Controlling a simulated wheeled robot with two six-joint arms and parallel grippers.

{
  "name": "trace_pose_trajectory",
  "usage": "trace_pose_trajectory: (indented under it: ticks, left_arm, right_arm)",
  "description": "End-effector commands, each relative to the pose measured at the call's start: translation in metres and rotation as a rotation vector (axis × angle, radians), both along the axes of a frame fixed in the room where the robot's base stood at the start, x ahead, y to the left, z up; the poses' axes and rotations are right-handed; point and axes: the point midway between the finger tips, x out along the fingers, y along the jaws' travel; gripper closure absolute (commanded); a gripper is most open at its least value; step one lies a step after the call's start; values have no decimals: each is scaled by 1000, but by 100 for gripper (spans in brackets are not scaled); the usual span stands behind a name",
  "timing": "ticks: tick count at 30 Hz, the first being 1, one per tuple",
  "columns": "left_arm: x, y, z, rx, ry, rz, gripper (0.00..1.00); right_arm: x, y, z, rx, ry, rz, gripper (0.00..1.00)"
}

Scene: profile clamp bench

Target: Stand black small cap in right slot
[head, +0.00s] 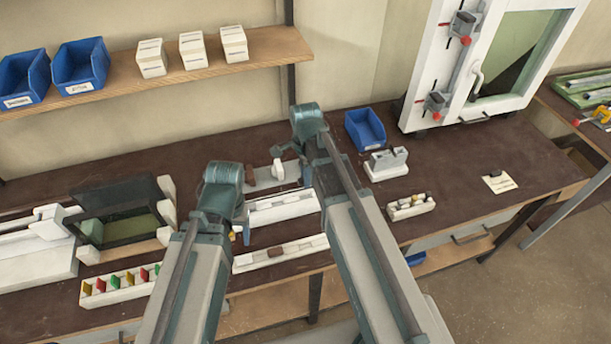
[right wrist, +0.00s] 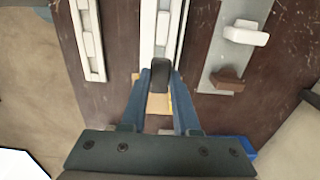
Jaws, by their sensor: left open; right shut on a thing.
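In the right wrist view my right gripper (right wrist: 160,84) is shut on the black small cap (right wrist: 160,72), which sits between its blue fingertips above the bench. In the head view the right gripper (head: 306,172) is mostly behind its own arm, and the cap cannot be made out there. My left gripper (head: 240,228) is open near the left end of the white rails, partly hidden by its arm. A grey block with a gap in its top, on a white base (head: 386,170), stands right of my right arm. I cannot tell which opening is the right slot.
A white rack (head: 410,210) with small caps stands at right. White rails lie in the middle, including the near rail (head: 255,260). A blue bin (head: 365,130) is behind; a rack of coloured pieces (head: 115,290) is at left. The bench at right is mostly clear.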

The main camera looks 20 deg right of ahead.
Motion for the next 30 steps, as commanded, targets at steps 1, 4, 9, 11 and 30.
trace_pose_trajectory:
  ticks: [1, 4, 9, 11, 30]
  left_arm:
    - [0, 0, -9, 0, 0, 0, 36]
    - [0, 0, -19, 0, 0, 1, 36]
    - [0, 0, -35, 0, 0, 1, 36]
    - [0, 0, -40, 0, 0, 1, 36]
    - [0, 0, -48, 0, 0, 2, 36]
  right_arm:
    - [0, 0, -9, 0, 0, 0, 100]
    - [0, 0, -19, 0, 0, 0, 100]
    - [0, 0, -35, 0, 0, 0, 100]
    - [0, 0, -40, 0, 0, 0, 100]
    - [0, 0, -48, 0, 0, 0, 100]
